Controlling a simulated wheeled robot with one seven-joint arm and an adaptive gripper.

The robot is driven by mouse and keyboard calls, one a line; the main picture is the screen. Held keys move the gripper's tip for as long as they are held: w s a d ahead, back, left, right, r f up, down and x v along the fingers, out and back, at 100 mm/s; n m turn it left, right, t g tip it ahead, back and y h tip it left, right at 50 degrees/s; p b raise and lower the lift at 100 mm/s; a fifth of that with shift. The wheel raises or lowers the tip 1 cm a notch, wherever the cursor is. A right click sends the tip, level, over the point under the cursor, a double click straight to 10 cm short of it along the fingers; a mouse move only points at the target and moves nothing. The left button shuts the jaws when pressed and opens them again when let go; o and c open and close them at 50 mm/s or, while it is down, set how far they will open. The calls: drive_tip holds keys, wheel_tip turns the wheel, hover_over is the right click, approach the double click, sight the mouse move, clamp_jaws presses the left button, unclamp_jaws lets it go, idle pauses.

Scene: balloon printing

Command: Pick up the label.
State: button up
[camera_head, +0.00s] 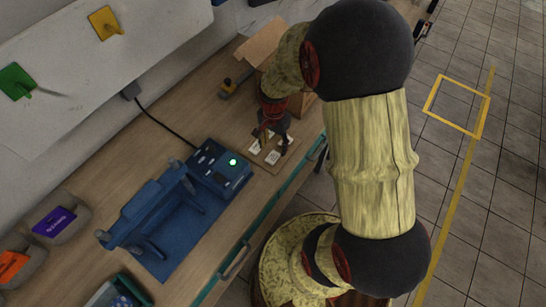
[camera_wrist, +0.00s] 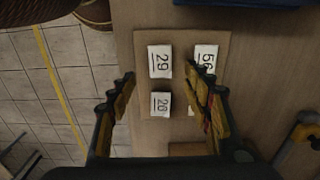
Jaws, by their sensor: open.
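Several white number labels lie on a thin brown board (camera_wrist: 178,39) on the workbench. In the wrist view, the label reading 29 (camera_wrist: 160,61) and the label reading 26 (camera_wrist: 160,105) lie in the gap between the fingers. The label reading 56 (camera_wrist: 206,54) is partly covered by the right finger, and a white edge beside that finger hints at another. My gripper (camera_wrist: 165,79) is open and empty above the board. In the head view, my gripper (camera_head: 273,126) points down over the board, and a white label (camera_head: 272,158) shows below it.
A blue machine (camera_head: 150,214) with a control box and green light (camera_head: 232,162) stands left of the board. A cardboard box (camera_head: 262,42) is behind my gripper. A blue-green bin (camera_head: 118,292) and grey bins (camera_head: 62,217) are at lower left. A yellow-handled tool (camera_wrist: 300,133) lies right in the wrist view.

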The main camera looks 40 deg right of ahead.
sight(273, 156)
drive_tip(key=shift+a+f+b, duration=0.1)
drive_tip(key=shift+f+b, duration=0.45)
drive_tip(key=shift+f, duration=1.9)
drive_tip(key=shift+f, duration=0.25)
drive_tip(key=c, duration=0.3)
drive_tip(key=c, duration=0.4)
drive_tip(key=shift+c, duration=0.5)
